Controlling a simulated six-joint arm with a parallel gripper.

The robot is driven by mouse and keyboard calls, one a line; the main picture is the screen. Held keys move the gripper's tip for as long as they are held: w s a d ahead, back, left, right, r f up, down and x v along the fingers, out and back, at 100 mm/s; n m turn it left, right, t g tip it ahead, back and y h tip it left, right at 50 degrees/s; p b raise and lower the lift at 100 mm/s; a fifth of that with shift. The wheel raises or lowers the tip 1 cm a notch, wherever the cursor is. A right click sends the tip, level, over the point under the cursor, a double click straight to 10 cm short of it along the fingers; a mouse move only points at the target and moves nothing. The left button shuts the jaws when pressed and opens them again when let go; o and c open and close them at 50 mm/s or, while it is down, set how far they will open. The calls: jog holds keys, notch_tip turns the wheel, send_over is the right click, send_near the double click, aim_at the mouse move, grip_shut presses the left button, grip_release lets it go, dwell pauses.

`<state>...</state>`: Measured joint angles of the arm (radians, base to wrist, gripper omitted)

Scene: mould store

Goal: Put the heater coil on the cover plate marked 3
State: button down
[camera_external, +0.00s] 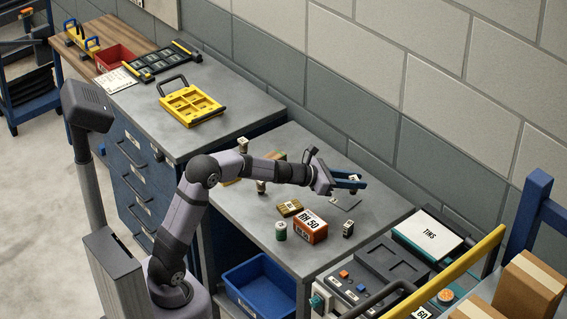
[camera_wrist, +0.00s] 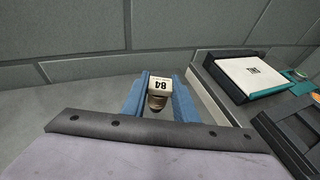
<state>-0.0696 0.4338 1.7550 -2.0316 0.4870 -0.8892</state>
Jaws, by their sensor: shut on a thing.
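My gripper (camera_external: 352,182) is above the right part of the grey bench, with its blue fingers pointing right. In the wrist view the fingers (camera_wrist: 158,98) are shut on a small brownish round piece (camera_wrist: 157,101) with a white tag reading 84. I cannot tell from its shape if this is the heater coil. A thin grey plate (camera_external: 347,203) lies flat on the bench below my gripper. A small mark shows at its left, too small to read, so I cannot confirm a 3. The held piece is not clear in the external view.
A red-brown box marked RH 50 (camera_external: 309,227), a brass-coloured block (camera_external: 289,208), a green cylinder (camera_external: 281,231) and a small dark tagged piece (camera_external: 348,229) stand on the bench (camera_external: 238,215). A yellow frame (camera_external: 191,105) lies on the higher bench. The wall is behind.

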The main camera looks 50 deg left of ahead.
aim_at(353, 178)
notch_tip(353, 178, up, 5)
jog(key=shift+p, duration=0.7)
jog(key=shift+a+r, duration=0.2)
jog(key=shift+a, duration=0.05)
jog(key=w+a+f+n+y+p, duration=0.15)
jog(key=a+f+p, duration=0.3)
jog(key=a, duration=0.65)
jog(key=s+d+r+m+g+h+p, duration=0.1)
jog(key=d+r+m+g+h, duration=0.1)
jog(key=d+m+h, duration=0.15)
jog(key=s+d+r+m+g+h, duration=0.1)
jog(key=d+r+m+h, duration=0.15)
jog(key=d, duration=0.25)
jog(key=shift+w+f+p, duration=0.2)
jog(key=shift+f+p, duration=0.4)
jog(key=shift+f, duration=4.45)
jog(key=shift+f, duration=0.1)
